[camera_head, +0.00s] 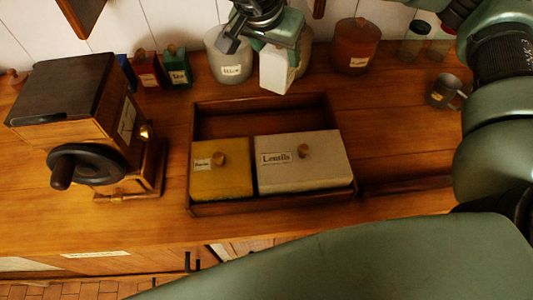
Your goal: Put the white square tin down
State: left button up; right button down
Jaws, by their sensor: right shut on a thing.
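The white square tin (276,71) hangs under my right gripper (270,44) at the top middle, in front of the pale round canisters. My right gripper is shut on it; the gripper hides its top. It appears to be above the counter, just behind the wooden tray (272,205), but its exact height is hard to tell. In the tray's front half sit a yellow tin (222,184) and a larger cream tin labelled Lentils (320,178). The back part of the tray is empty. My left gripper is not in view.
A wooden grinder (75,100) with a black crank stands at left. A red tin (147,75), green tin (176,75), pale canister (230,70) and brown pot (353,55) line the wall. A metal mug (442,92) stands at right. The counter right of the tray has free room.

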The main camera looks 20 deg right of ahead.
jog(key=shift+d+r+m+g+h, duration=0.15)
jog(key=shift+d+m+g, duration=0.1)
jog(key=shift+m, duration=0.35)
jog(key=shift+d+f+m+g+h, duration=0.15)
jog(key=shift+m+g, duration=0.1)
jog(key=shift+m, duration=0.35)
jog(key=s+d+r+m+g+b, duration=0.15)
jog(key=d+m+g, duration=0.3)
jog(key=m, duration=0.45)
jog(key=shift+h, duration=0.3)
jog(key=f+p, duration=0.1)
jog(key=f, duration=0.5)
jog(key=f+p, duration=0.1)
jog(key=f, duration=0.5)
jog(key=f+p, duration=0.1)
jog(key=f, duration=0.5)
jog(key=shift+w+a, duration=0.15)
jog(key=shift+a, duration=0.2)
jog(key=shift+f, duration=0.2)
jog(key=c, duration=0.5)
grip_release()
